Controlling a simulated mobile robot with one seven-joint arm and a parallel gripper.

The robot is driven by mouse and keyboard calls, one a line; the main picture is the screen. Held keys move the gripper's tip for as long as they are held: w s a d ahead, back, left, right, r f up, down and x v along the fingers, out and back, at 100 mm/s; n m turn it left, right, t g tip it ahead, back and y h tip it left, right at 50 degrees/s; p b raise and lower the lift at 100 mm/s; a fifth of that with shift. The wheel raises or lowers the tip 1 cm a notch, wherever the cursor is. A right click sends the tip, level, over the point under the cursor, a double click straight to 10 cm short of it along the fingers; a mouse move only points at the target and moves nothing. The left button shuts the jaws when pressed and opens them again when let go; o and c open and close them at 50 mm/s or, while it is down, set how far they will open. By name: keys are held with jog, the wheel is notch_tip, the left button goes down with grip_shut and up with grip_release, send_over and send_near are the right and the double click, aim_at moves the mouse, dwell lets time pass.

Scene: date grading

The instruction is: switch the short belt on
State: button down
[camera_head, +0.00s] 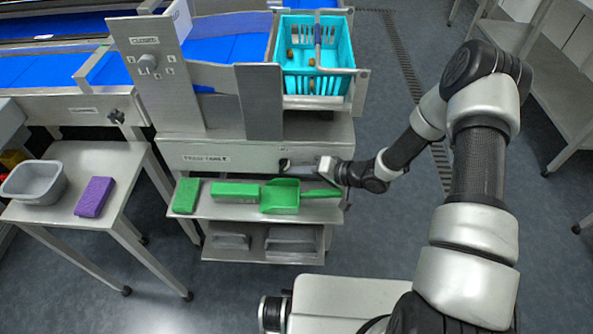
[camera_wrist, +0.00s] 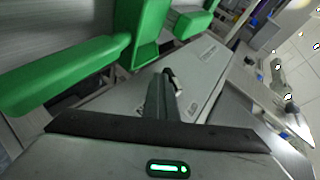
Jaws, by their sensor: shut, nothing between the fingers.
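The short belt is likely the blue belt (camera_head: 228,48) behind the upright panels; I cannot read a label naming it. A grey front panel (camera_head: 250,150) below it carries a small label, too blurred to read surely. My gripper (camera_head: 290,164) is at the right part of this panel, fingers shut and empty, pointing left. In the wrist view the shut fingers (camera_wrist: 164,88) reach towards the grey panel (camera_wrist: 205,75), beside a small dark switch-like part (camera_wrist: 174,82). I cannot tell whether they touch it or how it is set.
A dial (camera_head: 148,62) sits on the tall left panel, and a black knob (camera_head: 116,117) on the left frame. A turquoise basket (camera_head: 315,93) holds several dates. Green tools, including a scoop (camera_head: 281,196), lie on the shelf just below my gripper. Floor (camera_head: 390,235) is clear to the right.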

jog(key=p+v, duration=0.2)
jog(key=v, duration=1.5)
jog(key=shift+d+p, duration=0.2)
jog(key=shift+p, duration=0.1)
